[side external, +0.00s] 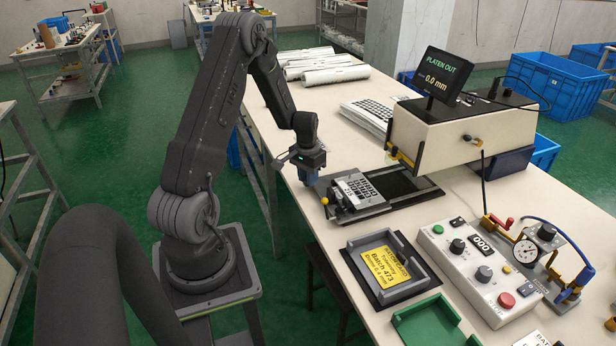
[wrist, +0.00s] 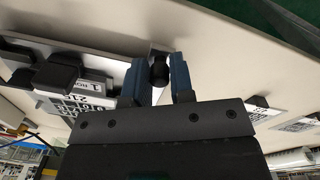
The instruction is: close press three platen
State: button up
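The press (side external: 450,135) stands on the bench, and its display (side external: 443,75) reads "PLATEN OUT 0.0 mm". Its platen (side external: 375,207) is slid out to the left on a dark base and carries a pale keypad film (side external: 353,188) with black key marks. My gripper (side external: 312,180) is at the platen's left end, pointing down. Contact with the knob is hard to judge. The platen's far part is hidden under the press head.
A dark tray with a yellow batch card (side external: 388,272) and a green tray (side external: 435,320) lie in front. A control box (side external: 475,265) and a dial gauge (side external: 526,250) stand at right.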

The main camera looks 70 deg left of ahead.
grip_shut()
jog(key=w, duration=1.8)
jog(key=shift+o, duration=2.2)
grip_release()
jog(key=shift+s, duration=0.1)
notch_tip(320, 180, up, 14)
jog(key=shift+a, duration=0.2)
jog(key=shift+s+d, duration=0.1)
